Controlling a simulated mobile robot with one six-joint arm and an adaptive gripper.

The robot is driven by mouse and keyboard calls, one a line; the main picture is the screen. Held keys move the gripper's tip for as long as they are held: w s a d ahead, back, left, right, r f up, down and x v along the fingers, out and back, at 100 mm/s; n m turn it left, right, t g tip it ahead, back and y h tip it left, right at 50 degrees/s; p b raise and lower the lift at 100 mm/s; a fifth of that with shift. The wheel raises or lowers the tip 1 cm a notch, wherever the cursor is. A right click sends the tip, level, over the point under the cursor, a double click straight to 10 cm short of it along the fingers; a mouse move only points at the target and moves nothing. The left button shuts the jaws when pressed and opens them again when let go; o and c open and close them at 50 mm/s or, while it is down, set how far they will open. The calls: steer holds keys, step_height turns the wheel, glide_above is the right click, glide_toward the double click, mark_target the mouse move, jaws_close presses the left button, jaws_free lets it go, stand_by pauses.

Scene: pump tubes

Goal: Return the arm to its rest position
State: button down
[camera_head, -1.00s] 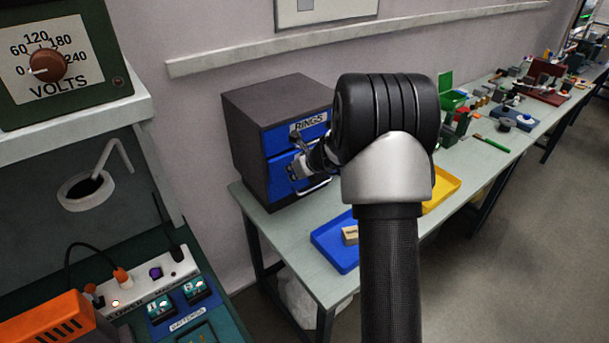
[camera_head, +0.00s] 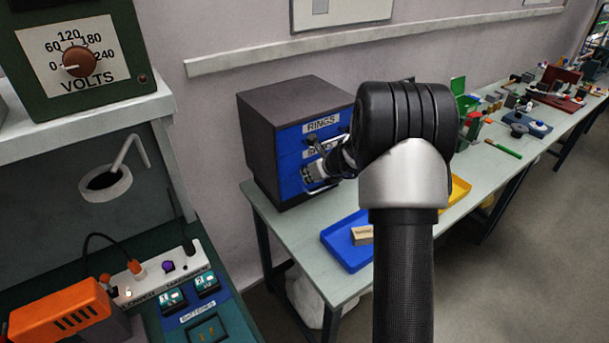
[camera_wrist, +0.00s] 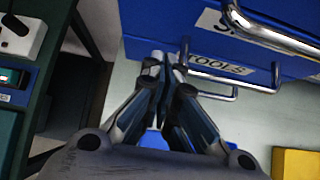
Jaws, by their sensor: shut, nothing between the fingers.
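My gripper (camera_head: 314,172) is in front of the dark drawer cabinet (camera_head: 280,97) with blue drawer fronts. My arm (camera_head: 405,150) stands in the middle of the head view and hides part of the bench behind it. In the wrist view my gripper (camera_wrist: 165,62) is shut with its fingertips together and nothing between them. The fingertips are close to the drawer labelled TOOLS (camera_wrist: 218,67) and its metal handle (camera_wrist: 205,96). I cannot tell whether they touch it. The upper drawer is labelled RINGS (camera_head: 321,124).
A blue tray (camera_head: 333,243) with a small tan block (camera_head: 362,235) lies on the bench before the cabinet. A yellow tray (camera_head: 460,188) is right of my arm. A voltage panel (camera_head: 120,50) and a power strip (camera_head: 165,270) are at the left. Bare floor (camera_head: 540,260) lies at the right.

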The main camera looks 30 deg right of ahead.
steer(key=p+v, duration=0.2)
steer(key=v, duration=0.8)
steer(key=s+a+r+n+g+y+b, duration=0.1)
steer(key=s+a+r+n, duration=0.25)
steer(key=a+n, duration=0.3)
steer(key=s+a+r+n+g+y+b, duration=0.1)
steer(key=s+a+r+n, duration=0.1)
steer(key=s+a+n, duration=0.45)
steer(key=s+a+r+n+b, duration=0.1)
steer(key=s+a+r+n, duration=0.2)
steer(key=a, duration=0.6)
steer(key=s+a+f+n+g+h+b, duration=0.2)
steer(key=s+f+n, duration=0.1)
steer(key=s+n, duration=1.6)
steer(key=shift+s+a+f+h, duration=0.15)
steer(key=shift+s+a+h, duration=0.05)
steer(key=shift+h, duration=0.2)
